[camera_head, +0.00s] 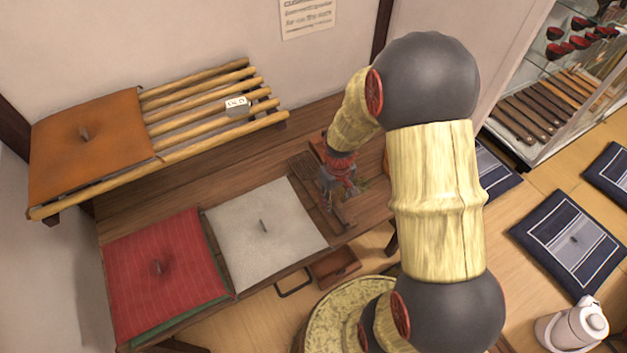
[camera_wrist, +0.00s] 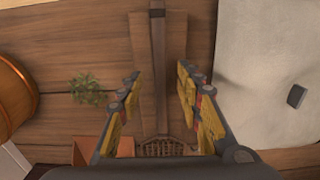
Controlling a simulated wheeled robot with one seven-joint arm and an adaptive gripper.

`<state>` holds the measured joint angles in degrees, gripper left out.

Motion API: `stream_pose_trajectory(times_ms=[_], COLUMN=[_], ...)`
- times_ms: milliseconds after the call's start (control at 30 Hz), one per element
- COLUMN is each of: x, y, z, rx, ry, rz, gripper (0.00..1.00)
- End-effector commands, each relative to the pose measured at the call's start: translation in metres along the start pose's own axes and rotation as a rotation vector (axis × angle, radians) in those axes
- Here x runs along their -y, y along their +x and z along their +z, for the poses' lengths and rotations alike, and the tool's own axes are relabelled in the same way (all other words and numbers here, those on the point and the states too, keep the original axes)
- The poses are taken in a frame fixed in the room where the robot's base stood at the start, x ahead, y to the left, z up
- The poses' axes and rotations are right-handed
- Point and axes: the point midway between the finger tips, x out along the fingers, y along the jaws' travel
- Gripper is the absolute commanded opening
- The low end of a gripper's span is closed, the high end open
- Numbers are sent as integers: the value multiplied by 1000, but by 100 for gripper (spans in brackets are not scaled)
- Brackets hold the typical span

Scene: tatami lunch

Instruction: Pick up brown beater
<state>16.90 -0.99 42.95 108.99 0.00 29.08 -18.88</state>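The brown beater (camera_wrist: 158,60) lies on the wooden bench, with its long handle running up the wrist view and its woven head (camera_wrist: 165,147) near the bottom. In the wrist view my gripper (camera_wrist: 158,82) is open, with one finger on each side of the handle and visible gaps between. I cannot tell how high the fingers are above the bench. Part of the handle is hidden behind my gripper in the head view.
A white cushion (camera_head: 262,232) and a red cushion (camera_head: 165,268) lie left of the beater. A small plant (camera_wrist: 90,90), an orange-brown box (camera_wrist: 88,150) and a round wooden vessel (camera_wrist: 14,92) are on the other side. A slatted rack (camera_head: 205,118) stands behind.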

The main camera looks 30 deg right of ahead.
Motion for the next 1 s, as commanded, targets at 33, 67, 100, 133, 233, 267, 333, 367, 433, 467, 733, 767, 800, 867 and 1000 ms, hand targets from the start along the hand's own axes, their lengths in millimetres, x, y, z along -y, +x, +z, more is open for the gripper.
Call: stream_pose_trajectory(times_ms=[33, 67, 100, 133, 233, 267, 333, 367, 433, 467, 733, 767, 800, 867, 1000], x=[0, 0, 0, 0, 0, 0, 0, 0, 0, 0, 0, 0, 0, 0, 0], y=[12, 16, 20, 22, 24, 24, 23, 23, 23, 23, 23, 23, 23, 23, 23], z=[0, 0, 0, 0, -1, -1, -1, -1, 0, 0, 0, 0, 0, 0, 0], rx=[1, 1, 1, 1, -1, -1, -1, -1, -1, -1, -1, -1, -1, -1, -1], ry=[0, 0, 0, 0, 0, 0, 0, 0, 0, 0, 1, 1, 0, 0, 1], rz=[0, 0, 0, 0, 0, 0, 0, 0, 0, 0, 0, 0, 0, 0, 0], gripper=[36, 36, 36, 36, 36, 36, 36, 36, 33, 31, 16, 14, 12, 8, 0])
